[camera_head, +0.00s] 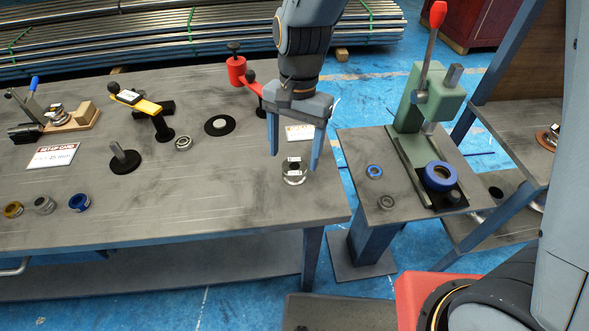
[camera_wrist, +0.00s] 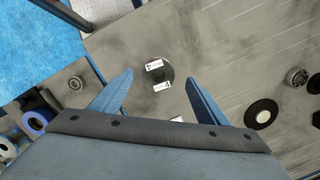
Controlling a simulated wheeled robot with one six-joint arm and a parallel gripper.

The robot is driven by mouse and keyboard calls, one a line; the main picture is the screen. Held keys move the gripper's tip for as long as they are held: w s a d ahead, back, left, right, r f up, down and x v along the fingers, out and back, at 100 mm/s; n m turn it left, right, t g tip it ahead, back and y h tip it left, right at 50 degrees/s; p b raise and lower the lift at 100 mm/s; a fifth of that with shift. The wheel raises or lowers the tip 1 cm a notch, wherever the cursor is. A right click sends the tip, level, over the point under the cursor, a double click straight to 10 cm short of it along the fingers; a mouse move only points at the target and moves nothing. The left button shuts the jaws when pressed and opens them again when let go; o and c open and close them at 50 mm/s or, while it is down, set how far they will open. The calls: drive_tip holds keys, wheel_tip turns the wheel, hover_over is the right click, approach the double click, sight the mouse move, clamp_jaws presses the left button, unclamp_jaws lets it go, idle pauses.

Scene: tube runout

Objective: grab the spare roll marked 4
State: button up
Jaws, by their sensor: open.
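A small round silver roll (camera_head: 294,179) with a dark centre and white labels stands near the right end of the grey bench. In the wrist view it shows from above as a dark disc (camera_wrist: 159,84) with two white labels; their marks are too small to read surely. My gripper (camera_head: 294,162) is open and points down over this roll. In the wrist view the roll lies between the spread fingertips of my gripper (camera_wrist: 159,77). Nothing is held. I cannot tell the exact height gap between fingertips and roll.
A green press (camera_head: 428,105) stands on a side table to the right, with a blue ring (camera_head: 440,176) on it. A black disc (camera_head: 220,125), a setup card (camera_head: 53,156) and coloured rings (camera_head: 80,202) lie left. The bench around the roll is mostly clear.

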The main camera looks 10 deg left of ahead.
sight(294, 166)
drive_tip(key=shift+s+d+f+p, duration=0.15)
drive_tip(key=shift+f+p, duration=0.6)
drive_tip(key=shift+f, duration=1.8)
drive_tip(key=c, duration=1.5)
drive_tip(key=shift+c, duration=0.2)
drive_tip(key=shift+r, duration=0.1)
